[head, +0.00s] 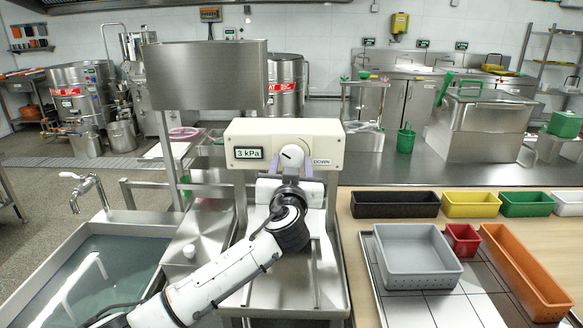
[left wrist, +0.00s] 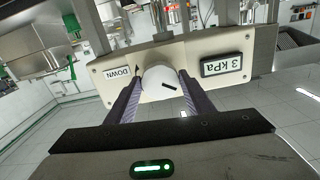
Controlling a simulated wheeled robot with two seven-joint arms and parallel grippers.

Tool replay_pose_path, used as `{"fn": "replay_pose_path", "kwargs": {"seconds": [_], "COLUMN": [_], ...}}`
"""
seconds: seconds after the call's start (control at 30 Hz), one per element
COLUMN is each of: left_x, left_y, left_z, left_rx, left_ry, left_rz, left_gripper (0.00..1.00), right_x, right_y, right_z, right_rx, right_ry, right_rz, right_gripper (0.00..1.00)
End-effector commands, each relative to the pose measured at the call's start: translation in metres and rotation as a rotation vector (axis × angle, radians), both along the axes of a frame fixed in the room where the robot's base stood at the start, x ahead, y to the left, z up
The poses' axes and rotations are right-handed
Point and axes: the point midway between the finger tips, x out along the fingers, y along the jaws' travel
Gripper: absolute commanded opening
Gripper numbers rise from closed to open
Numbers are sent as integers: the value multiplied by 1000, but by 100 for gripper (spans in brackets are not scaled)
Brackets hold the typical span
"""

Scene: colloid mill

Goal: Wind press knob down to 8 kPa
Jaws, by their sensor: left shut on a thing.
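The press knob (head: 292,155) is a round white dial with a dark pointer mark, on the front of a cream control box (head: 329,136). A display (head: 249,153) left of it reads 3 kPa, and a DOWN label (head: 321,162) sits to its right. My left gripper (head: 292,168) is shut on the knob, its purple-grey fingers on either side. The left wrist view shows the knob (left wrist: 168,86) between the fingers, with the display (left wrist: 222,65) reading 3 kPa and the DOWN label (left wrist: 119,73). My right gripper is not in view.
A sink (head: 100,265) with a tap (head: 88,190) is at the left. At the right, a table holds a grey bin (head: 415,262), an orange bin (head: 525,270), a red bin (head: 462,238) and a row of coloured bins. A steel panel (head: 205,75) stands behind the control box.

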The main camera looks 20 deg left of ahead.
Motion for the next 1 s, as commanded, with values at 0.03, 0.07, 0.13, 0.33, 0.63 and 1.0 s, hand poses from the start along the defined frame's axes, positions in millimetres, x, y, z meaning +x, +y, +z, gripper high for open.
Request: {"fn": "replay_pose_path", "kwargs": {"seconds": [0.03, 0.07, 0.13, 0.33, 0.63, 1.0], "left_x": [0, 0, 0, 0, -1, -1], "left_y": [0, 0, 0, 1, 2, 3], "left_z": [-5, -4, -4, 0, 2, 1], "left_rx": [22, 39, 88, 258, 520, 742], "left_ry": [7, 12, 26, 76, 152, 215], "left_rz": [0, 1, 2, 1, 1, 1], "left_gripper": [25, 25, 25, 25, 25, 25], "right_x": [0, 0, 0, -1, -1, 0], "right_y": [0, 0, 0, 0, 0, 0], "right_z": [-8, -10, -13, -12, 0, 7], "right_rx": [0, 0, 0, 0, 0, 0], "right_ry": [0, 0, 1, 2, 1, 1], "right_rz": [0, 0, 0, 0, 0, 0], "right_gripper": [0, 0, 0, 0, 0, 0]}}
